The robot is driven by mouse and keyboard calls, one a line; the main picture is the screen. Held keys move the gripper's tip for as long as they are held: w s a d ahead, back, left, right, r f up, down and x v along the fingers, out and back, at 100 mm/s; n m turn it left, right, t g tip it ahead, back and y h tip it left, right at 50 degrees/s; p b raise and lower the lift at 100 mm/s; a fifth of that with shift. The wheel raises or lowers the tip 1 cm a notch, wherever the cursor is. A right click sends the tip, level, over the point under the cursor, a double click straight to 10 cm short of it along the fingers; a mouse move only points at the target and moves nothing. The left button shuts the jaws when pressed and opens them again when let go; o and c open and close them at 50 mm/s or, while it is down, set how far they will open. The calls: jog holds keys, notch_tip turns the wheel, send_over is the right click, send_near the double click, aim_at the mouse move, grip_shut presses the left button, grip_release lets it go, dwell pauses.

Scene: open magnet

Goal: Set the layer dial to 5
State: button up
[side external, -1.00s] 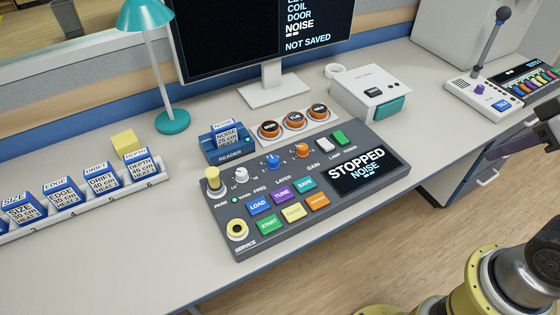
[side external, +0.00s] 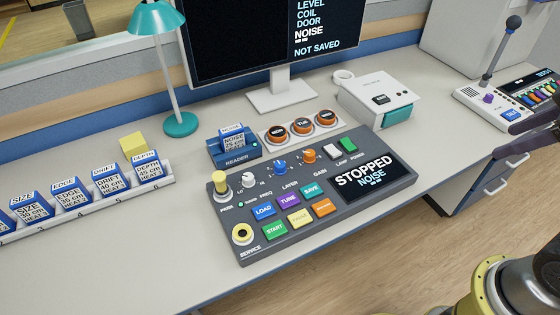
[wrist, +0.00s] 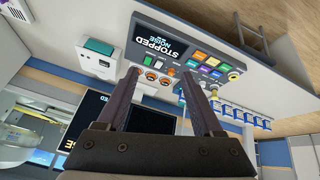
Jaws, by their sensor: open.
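The layer dial (side external: 279,167) is a blue knob on the dark grey console, between a white knob (side external: 248,180) and an orange knob (side external: 309,155). Its LAYER label is just below it; its setting is too small to read. The console's screen (side external: 364,178) reads STOPPED and NOISE. In the wrist view the console (wrist: 209,53) appears tilted, beyond my fingers. My gripper (wrist: 160,72) is open and empty, with its two dark fingers apart and away from the console.
A blue reader (side external: 234,149) and several orange buttons stand behind the console. A rack (side external: 95,207) of labelled blocks is at the left. A teal lamp (side external: 180,124), a monitor (side external: 275,90) and a white box (side external: 376,100) stand behind. The front desk strip is clear.

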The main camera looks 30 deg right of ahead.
jog(key=w+a+r+n, duration=0.1)
jog(key=w+r+n, duration=0.3)
jog(key=w+r, duration=0.25)
jog(key=n+g, duration=0.6)
jog(key=n, duration=0.4)
send_over(280, 164)
notch_tip(280, 164, down, 23)
notch_tip(280, 164, down, 13)
jog(key=shift+f, duration=0.1)
grip_shut()
